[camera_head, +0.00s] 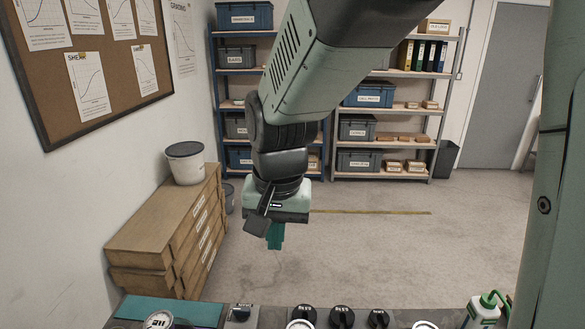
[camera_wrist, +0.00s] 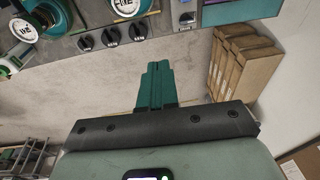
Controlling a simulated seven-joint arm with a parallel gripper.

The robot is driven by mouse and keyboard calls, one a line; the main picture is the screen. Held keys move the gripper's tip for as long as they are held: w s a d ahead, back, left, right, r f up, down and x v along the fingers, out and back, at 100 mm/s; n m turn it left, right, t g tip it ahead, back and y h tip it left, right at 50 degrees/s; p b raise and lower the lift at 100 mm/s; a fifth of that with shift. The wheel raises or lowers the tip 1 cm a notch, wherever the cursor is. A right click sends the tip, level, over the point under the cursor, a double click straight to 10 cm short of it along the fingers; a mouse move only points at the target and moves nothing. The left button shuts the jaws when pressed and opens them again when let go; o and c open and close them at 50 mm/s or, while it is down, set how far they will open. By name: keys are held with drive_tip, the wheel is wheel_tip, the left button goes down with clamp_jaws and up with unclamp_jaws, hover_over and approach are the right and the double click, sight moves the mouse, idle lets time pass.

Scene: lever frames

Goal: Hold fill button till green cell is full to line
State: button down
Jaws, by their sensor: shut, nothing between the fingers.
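My gripper (camera_head: 275,240) hangs above the floor beyond the bench in the head view, pointing down. In the wrist view its teal fingers (camera_wrist: 156,75) are together with nothing between them, apart from the bench. A small grey box (camera_head: 240,313) sits on the bench beside the teal mat; it also shows in the wrist view (camera_wrist: 187,18). Its label is too small to read, so I cannot tell whether it bears the fill button. Teal round parts (camera_wrist: 38,20) stand at the upper left of the wrist view. I cannot make out a green cell with a fill line.
The bench carries several black knobs (camera_head: 342,317), round white-faced dials (camera_head: 159,321), a teal mat (camera_head: 172,310) and a white bottle with green tubing (camera_head: 484,311). Wooden boxes (camera_head: 150,240) with a bucket (camera_head: 186,162) stand at left. Shelves (camera_head: 396,180) stand behind. Floor between is clear.

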drive_tip(key=a+f+g+h, duration=0.1)
drive_tip(key=a+f, duration=0.9)
drive_tip(key=f, duration=0.3)
drive_tip(key=shift+g, duration=0.4)
drive_tip(key=shift+a, duration=0.1)
wheel_tip(320, 180, down, 14)
drive_tip(key=shift+f, duration=1.25)
wheel_tip(320, 180, up, 15)
drive_tip(key=shift+w+f, duration=0.15)
